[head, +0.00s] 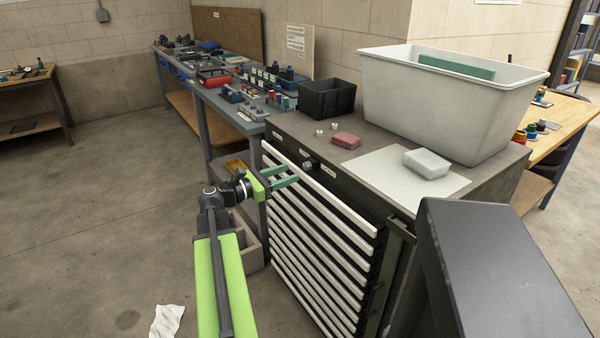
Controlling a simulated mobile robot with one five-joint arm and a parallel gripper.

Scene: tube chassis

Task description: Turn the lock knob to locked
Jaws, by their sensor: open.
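The lock knob (309,166) is a small dark, round knob on the top front strip of the dark drawer cabinet (350,188). Small white labels sit on both sides of it. Whether it points to locked or unlocked is too small to tell. My gripper (292,174) has two green fingers, apart and empty. In the head view the fingertips show just left of and slightly below the knob, in front of the upper drawers. I see no clear contact with the knob, and the exact gap cannot be told.
The cabinet's white drawer fronts (318,253) run below the knob. On its top are a large pale bin (440,105), a black box (326,98), a red block (346,140) and a white box (427,163). Crumpled paper (167,321) lies on the floor, which is open at left.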

